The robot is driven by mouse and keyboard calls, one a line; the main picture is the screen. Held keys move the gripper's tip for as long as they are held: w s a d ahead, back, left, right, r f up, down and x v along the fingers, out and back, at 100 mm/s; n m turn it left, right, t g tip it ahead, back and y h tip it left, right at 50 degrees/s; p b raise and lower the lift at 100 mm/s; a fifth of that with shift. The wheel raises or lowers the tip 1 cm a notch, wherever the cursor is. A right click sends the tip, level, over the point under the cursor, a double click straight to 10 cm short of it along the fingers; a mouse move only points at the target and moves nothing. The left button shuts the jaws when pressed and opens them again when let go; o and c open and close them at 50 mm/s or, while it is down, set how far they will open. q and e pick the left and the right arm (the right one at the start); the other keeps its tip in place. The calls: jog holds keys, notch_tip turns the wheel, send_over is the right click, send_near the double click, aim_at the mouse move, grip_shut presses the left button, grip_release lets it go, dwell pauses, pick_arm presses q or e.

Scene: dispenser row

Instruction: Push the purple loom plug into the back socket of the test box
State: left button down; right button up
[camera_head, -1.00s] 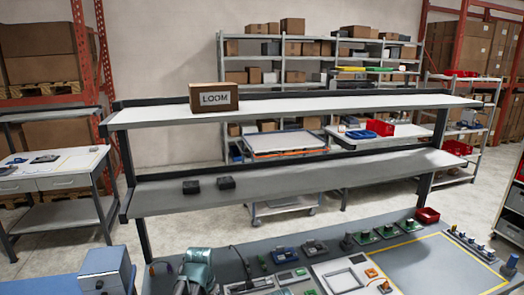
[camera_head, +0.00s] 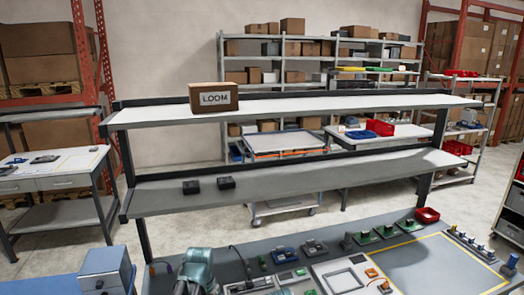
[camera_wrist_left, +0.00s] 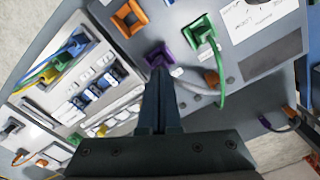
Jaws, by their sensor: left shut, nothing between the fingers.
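My left gripper (camera_wrist_left: 159,74) is shut and empty, with its fingertips right at a purple connector piece (camera_wrist_left: 157,56) in the left wrist view. Whether the tips touch it, and whether it is a plug, a socket or both mated, I cannot tell. An orange square socket (camera_wrist_left: 130,18) and a green connector with a green cable (camera_wrist_left: 199,34) lie on either side of it on a grey surface. A second small purple piece (camera_wrist_left: 264,121) shows at lower right. In the head view a blue-grey box (camera_head: 103,272) stands at the bench's left; I cannot tell whether it is the test box. My right gripper is not in view.
A pale panel (camera_wrist_left: 85,85) with blue parts and coloured cables fills the left of the wrist view. A grey cable with an orange end (camera_wrist_left: 211,79) lies close right of the fingers. In the head view, a two-tier shelf (camera_head: 300,180) stands behind the bench, carrying a LOOM carton (camera_head: 214,98).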

pick_arm(q)
jog(key=shift+f+b, duration=0.95)
jog(key=shift+r, duration=0.1)
notch_tip(320, 180, up, 6)
jog(key=p, duration=0.6)
dwell(0.3)
jog(key=s+d+f+b, duration=0.2)
jog(key=s, duration=0.1)
jog(key=s+d+f+b, duration=0.3)
jog(key=shift+m+y, duration=0.5)
jog(key=shift+y, duration=0.1)
jog(key=s+d+f+b, duration=0.1)
jog(key=s, duration=0.1)
jog(key=s+d+f+b, duration=0.2)
jog(key=s, duration=0.1)
jog(key=s+d+f+b, duration=0.1)
jog(key=s+d, duration=0.1)
jog(key=s, duration=0.1)
jog(key=shift+s+d+f+b, duration=0.2)
jog(key=shift+d+f+b, duration=0.05)
jog(key=shift+f+b, duration=0.1)
jog(key=shift+r, duration=0.1)
